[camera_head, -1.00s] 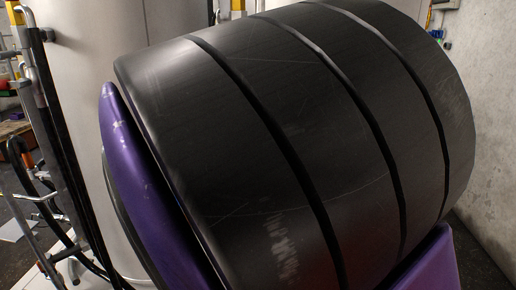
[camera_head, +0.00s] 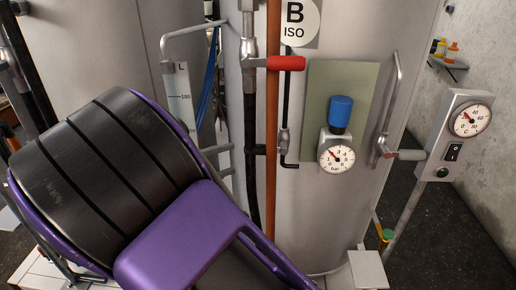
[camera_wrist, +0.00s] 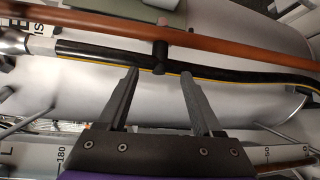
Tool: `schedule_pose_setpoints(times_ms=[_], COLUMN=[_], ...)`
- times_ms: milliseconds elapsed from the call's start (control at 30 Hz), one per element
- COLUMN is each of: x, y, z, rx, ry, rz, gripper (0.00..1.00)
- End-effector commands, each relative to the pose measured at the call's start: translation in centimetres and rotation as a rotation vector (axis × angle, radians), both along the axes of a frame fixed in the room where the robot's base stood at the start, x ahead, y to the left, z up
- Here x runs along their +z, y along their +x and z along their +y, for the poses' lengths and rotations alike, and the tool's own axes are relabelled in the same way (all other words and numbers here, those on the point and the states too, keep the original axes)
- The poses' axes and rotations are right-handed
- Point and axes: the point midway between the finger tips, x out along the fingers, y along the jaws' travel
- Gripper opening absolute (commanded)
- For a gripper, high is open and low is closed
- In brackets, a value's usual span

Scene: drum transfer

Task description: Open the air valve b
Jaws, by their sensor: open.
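The tank with a "B ISO" label (camera_head: 296,22) stands in the middle of the head view. A blue knob (camera_head: 340,111) sits above a bar gauge (camera_head: 337,156) on a green plate. I cannot tell which is air valve b. My gripper (camera_wrist: 158,75) is open and empty in the wrist view, its fingertips near a black hose (camera_wrist: 220,73) and its clip. The head view does not show my gripper.
An orange pipe (camera_head: 273,140) runs upright beside the black hose. A level scale (camera_head: 180,98) and blue cables (camera_head: 208,75) are left of it. A control box (camera_head: 455,133) with a temperature gauge stands at right. A wall shelf (camera_head: 447,60) holds small bottles.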

Motion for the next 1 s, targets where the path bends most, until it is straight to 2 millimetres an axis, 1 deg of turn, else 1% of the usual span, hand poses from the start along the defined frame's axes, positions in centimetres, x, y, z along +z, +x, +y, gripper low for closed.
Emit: schedule_pose_setpoints(times_ms=[33,200,333,500,667,933,967,1000], x=[-0.2,-0.6,-1.0,-1.3,-1.4,-1.4,-1.4,-1.4], y=[0.8,3.3,5.0,6.5,7.2,7.2,7.2,7.2], z=[-0.9,-3.7,-5.5,-7.1,-7.8,-7.9,-7.9,-7.9], rx=[-0.004,-0.004,-0.003,-0.002,0.0,0.0,0.0,0.0], ry=[-0.001,0.0,0.0,0.0,0.001,0.001,0.001,0.001], rz=[0.0,-0.001,-0.001,-0.001,-0.002,-0.001,-0.001,-0.001], gripper=[0.67,0.67,0.67,0.67,0.67,0.67,0.63,0.56])
